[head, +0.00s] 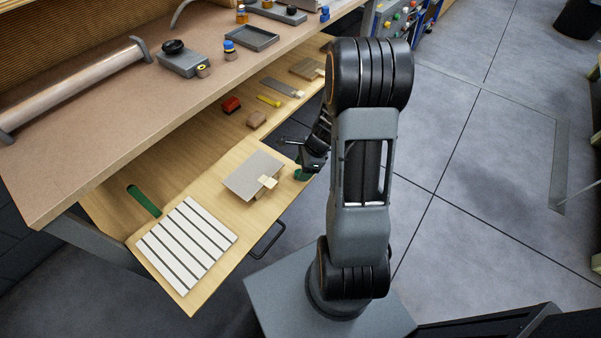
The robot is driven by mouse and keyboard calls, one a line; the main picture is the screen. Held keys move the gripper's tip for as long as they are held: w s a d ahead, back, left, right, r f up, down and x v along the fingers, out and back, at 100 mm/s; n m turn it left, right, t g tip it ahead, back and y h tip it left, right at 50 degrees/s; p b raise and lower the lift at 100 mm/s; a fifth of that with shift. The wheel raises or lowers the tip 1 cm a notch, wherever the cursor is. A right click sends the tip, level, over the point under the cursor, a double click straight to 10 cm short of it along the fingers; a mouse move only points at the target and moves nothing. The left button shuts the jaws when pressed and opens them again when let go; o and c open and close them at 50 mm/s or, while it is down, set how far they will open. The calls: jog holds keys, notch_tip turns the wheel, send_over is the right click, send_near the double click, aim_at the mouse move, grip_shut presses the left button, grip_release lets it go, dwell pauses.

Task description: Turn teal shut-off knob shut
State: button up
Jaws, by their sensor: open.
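A small teal-green part (302,174), which looks like the shut-off knob, sits at the right edge of the pulled-out wooden shelf. My gripper (300,156) hangs over that edge, close above and beside this part. The gripper is open and appears to hold nothing. My arm stands in front and hides part of the gripper. I cannot tell whether the fingers touch the teal part, nor how the knob is turned.
A grey panel with a light wooden block (265,182) lies left of the gripper. A white slatted board (170,260) and a green strip (143,201) lie nearer. The brown bench top (130,110) overhangs the shelf. Red, yellow and brown items lie farther back. Floor at right is clear.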

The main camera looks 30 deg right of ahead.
jog(key=shift+x, duration=0.85)
jog(key=shift+c, duration=0.3)
jog(key=c, duration=0.9)
